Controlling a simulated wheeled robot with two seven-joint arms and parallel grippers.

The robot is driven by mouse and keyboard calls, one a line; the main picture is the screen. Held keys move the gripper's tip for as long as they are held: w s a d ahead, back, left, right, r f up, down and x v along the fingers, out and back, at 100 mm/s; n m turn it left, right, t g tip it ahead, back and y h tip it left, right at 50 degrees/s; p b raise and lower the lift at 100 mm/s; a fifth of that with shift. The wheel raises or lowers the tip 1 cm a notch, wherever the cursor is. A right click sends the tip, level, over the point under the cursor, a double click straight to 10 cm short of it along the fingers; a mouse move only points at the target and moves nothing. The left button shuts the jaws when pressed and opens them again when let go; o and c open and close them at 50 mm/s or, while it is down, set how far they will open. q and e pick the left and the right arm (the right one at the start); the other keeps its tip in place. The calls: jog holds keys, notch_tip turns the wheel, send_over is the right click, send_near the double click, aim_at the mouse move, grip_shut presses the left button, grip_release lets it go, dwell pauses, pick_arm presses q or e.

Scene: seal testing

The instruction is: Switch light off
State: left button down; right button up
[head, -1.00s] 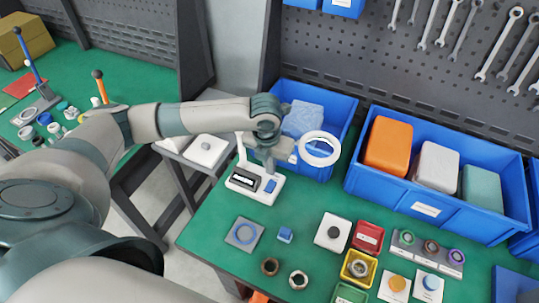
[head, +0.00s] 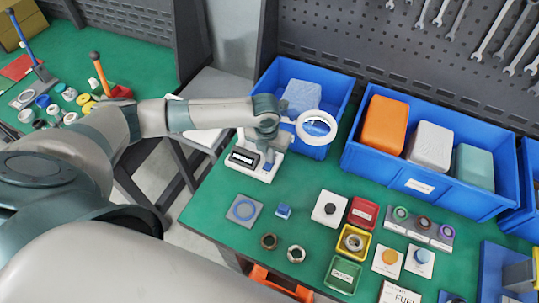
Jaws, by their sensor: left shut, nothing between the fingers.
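The light is a white ring lamp (head: 317,127) on a white base (head: 246,171) with a dark label panel, at the back left of the green table. The base has a small blue switch (head: 268,168) at its right side, partly hidden by my gripper. My left gripper (head: 268,165) points down at the base, shut and empty, with its fingertips at or just above the switch. I cannot tell whether they touch it. I cannot tell from the ring whether the lamp is lit. My right gripper is not in view.
A blue bin (head: 340,86) stands behind the lamp, and a longer blue bin (head: 420,186) with several blocks stands to the right.

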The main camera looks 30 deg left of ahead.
pick_arm(q)
jog(key=shift+s, duration=0.2)
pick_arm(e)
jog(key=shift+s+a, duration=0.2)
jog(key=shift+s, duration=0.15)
pick_arm(q)
jog(key=shift+s+r+p, duration=0.1)
jog(key=shift+s+p, duration=0.1)
jog(key=shift+p, duration=0.3)
jog(key=shift+s+r+p, duration=0.1)
jog(key=shift+s+p, duration=0.2)
jog(key=shift+s, duration=0.15)
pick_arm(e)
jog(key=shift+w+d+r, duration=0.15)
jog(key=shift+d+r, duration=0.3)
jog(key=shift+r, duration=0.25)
pick_arm(q)
jog(key=shift+r, duration=0.1)
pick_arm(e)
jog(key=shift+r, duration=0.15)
